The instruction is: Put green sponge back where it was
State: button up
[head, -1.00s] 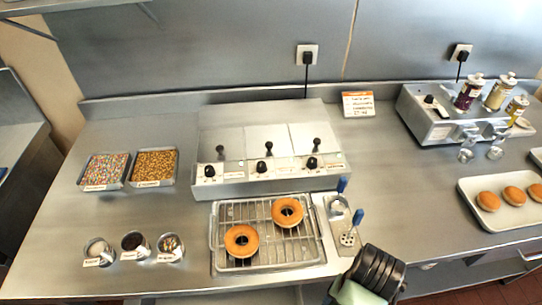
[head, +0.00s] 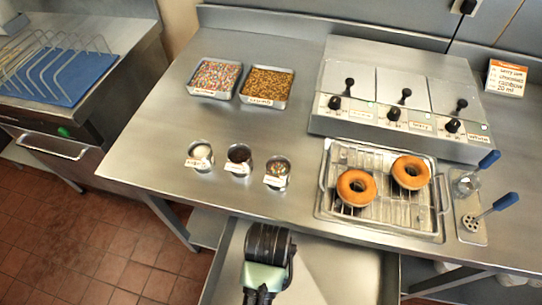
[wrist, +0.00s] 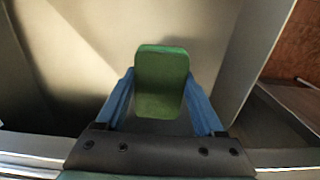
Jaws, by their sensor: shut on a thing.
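The green sponge (wrist: 162,80) shows in the wrist view, upright between the two blue fingers of my gripper (wrist: 162,98). My gripper is shut on it. In the head view my wrist hangs in front of the counter's front edge, low in the picture. The fingers and the sponge cannot be made out there. In the wrist view pale surfaces lie beyond the sponge, and I cannot tell whether it touches any of them.
A steel counter (head: 150,150) holds topping trays (head: 215,78), small cups (head: 238,160), a rack (head: 380,210) with two doughnuts and a lever unit (head: 400,85). Below its front edge is a pale open compartment (head: 335,265). A blue mat (head: 60,80) with a wire rack lies left. Tiled floor (head: 90,235) is clear.

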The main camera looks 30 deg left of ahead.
notch_tip(320, 180, down, 9)
jog(key=shift+f+b, duration=0.1)
jog(key=shift+b, duration=0.25)
jog(key=shift+f, duration=0.1)
jog(key=o, duration=1.3)
notch_tip(320, 180, up, 12)
jog(key=shift+r+p, duration=0.2)
jog(key=shift+p, duration=0.5)
